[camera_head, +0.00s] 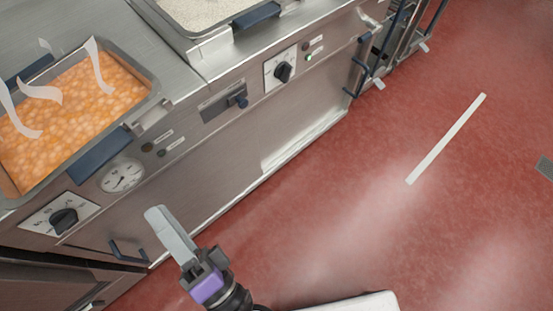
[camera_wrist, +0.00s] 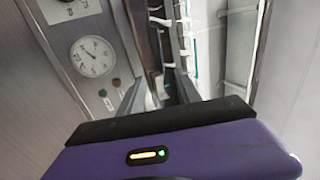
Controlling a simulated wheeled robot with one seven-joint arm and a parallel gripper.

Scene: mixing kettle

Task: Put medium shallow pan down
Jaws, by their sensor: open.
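A rectangular metal pan (camera_head: 153,94) holding orange, bean-like food sits in the counter at the left of the head view, with steam-like white wisps over it. A second pan (camera_head: 190,31), filled with pale grain, sits at the top. I cannot tell whether either is the medium shallow pan. My gripper (camera_head: 160,214) is low in front of the steel cabinet, apart from both pans. In the wrist view its two fingers (camera_wrist: 160,92) stand apart with nothing held between them.
The steel front carries a round gauge (camera_head: 122,175), which also shows in the wrist view (camera_wrist: 92,57). Black knobs (camera_head: 64,221) and a dark handle (camera_head: 128,251) stick out from it.

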